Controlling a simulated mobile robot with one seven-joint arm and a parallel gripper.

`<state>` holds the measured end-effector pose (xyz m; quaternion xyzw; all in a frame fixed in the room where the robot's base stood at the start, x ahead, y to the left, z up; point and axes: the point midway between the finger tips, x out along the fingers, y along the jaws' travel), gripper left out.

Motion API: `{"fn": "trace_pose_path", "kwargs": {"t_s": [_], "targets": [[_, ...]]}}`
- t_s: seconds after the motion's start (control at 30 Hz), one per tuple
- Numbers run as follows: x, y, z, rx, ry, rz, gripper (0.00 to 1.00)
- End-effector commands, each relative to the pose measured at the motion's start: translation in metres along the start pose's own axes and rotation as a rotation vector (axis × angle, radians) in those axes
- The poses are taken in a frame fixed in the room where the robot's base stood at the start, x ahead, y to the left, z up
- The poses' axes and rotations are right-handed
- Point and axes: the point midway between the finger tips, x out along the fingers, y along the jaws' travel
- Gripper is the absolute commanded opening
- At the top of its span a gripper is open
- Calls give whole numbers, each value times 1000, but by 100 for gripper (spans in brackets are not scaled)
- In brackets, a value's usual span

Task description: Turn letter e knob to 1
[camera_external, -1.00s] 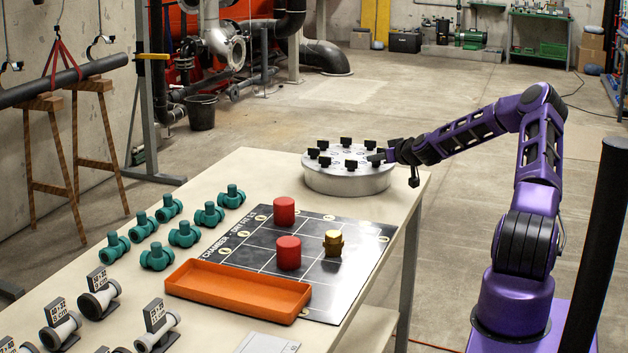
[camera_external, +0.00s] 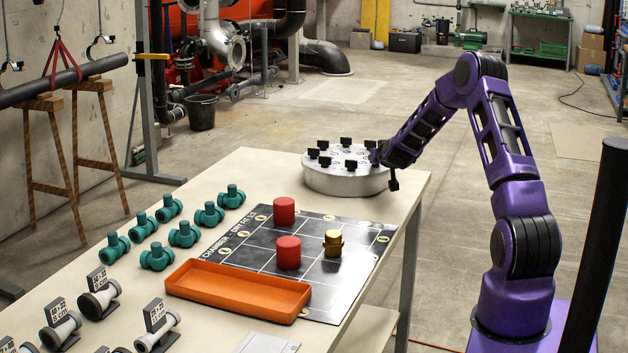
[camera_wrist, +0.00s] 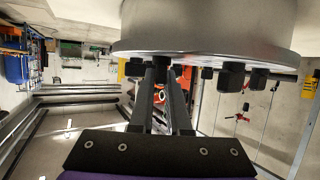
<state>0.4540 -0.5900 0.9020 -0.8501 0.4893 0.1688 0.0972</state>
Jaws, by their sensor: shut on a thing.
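A round grey metal disc (camera_external: 345,182) with several black knobs around its top stands at the far right end of the table. No letters or numbers on it are readable, so I cannot tell which knob is e. My gripper (camera_external: 377,155) is at the disc's right edge, low and reaching in from the right. In the wrist view, which looks upside down, the two fingers of my gripper (camera_wrist: 162,76) are shut on a black knob (camera_wrist: 161,66) at the disc's rim (camera_wrist: 205,52). Several other knobs (camera_wrist: 231,76) stand to the right of it.
A black gridded board (camera_external: 262,262) with two red cylinders (camera_external: 289,252) and a gold fitting (camera_external: 333,243) lies nearer on the table. An orange tray (camera_external: 238,291) and several teal fittings (camera_external: 156,257) are beside it. The table around the disc is clear.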

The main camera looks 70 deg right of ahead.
Motion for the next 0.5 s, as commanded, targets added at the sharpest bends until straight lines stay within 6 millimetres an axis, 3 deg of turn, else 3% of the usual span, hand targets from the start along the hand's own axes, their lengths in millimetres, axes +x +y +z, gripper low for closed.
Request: {"fn": "trace_pose_path", "kwargs": {"t_s": [0.4,0.43,0.5], "targets": [[0,0,-1,2,3,4,0],[0,0,-2,2,3,4,20],[0,0,-1,2,3,4,33]]}}
